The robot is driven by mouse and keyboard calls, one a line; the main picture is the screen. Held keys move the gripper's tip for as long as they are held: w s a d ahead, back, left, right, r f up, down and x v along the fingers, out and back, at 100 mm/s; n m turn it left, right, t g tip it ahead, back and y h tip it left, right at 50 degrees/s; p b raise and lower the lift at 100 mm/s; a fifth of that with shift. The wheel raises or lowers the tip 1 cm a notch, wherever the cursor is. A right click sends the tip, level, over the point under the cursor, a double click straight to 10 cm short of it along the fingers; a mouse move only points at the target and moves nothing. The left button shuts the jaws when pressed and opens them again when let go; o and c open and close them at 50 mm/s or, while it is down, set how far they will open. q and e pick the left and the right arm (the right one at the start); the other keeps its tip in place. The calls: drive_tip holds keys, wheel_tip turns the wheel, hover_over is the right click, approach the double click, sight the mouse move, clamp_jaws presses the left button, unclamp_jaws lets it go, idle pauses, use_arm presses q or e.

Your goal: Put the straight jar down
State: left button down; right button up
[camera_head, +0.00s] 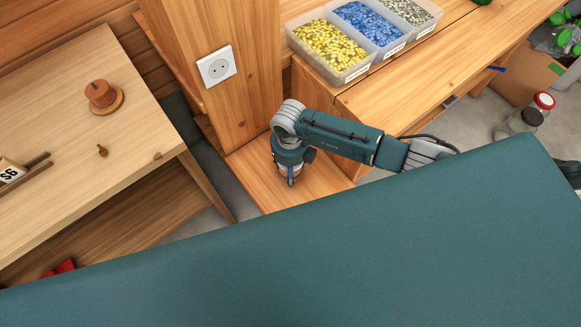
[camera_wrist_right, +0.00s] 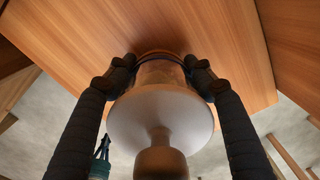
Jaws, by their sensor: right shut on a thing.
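The straight jar (camera_wrist_right: 160,110) fills the middle of the right wrist view, its pale round lid and knob towards the camera. My right gripper (camera_wrist_right: 163,68) is shut on it, one dark finger on each side. In the head view my right gripper (camera_head: 290,176) points down over a low wooden board (camera_head: 255,187) at the foot of the post. The jar is mostly hidden there by the gripper. The board lies close behind the jar's far end; I cannot tell whether they touch. My left gripper is not in view.
A wooden post (camera_head: 222,110) with a white socket (camera_head: 216,66) rises beside the board. A bench (camera_head: 405,105) at right bears bins of yellow, blue and grey-green bits. A table (camera_head: 60,100) at left holds a round wooden piece (camera_head: 103,97).

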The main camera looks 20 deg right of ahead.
drive_tip(key=shift+f, duration=0.1)
drive_tip(key=o, duration=1.4)
drive_tip(key=shift+c, duration=0.2)
drive_tip(key=shift+r, duration=0.25)
wheel_tip(320, 180, up, 12)
drive_tip(key=shift+f+b, duration=0.1)
drive_tip(key=shift+b, duration=0.25)
drive_tip(key=shift+s, duration=0.1)
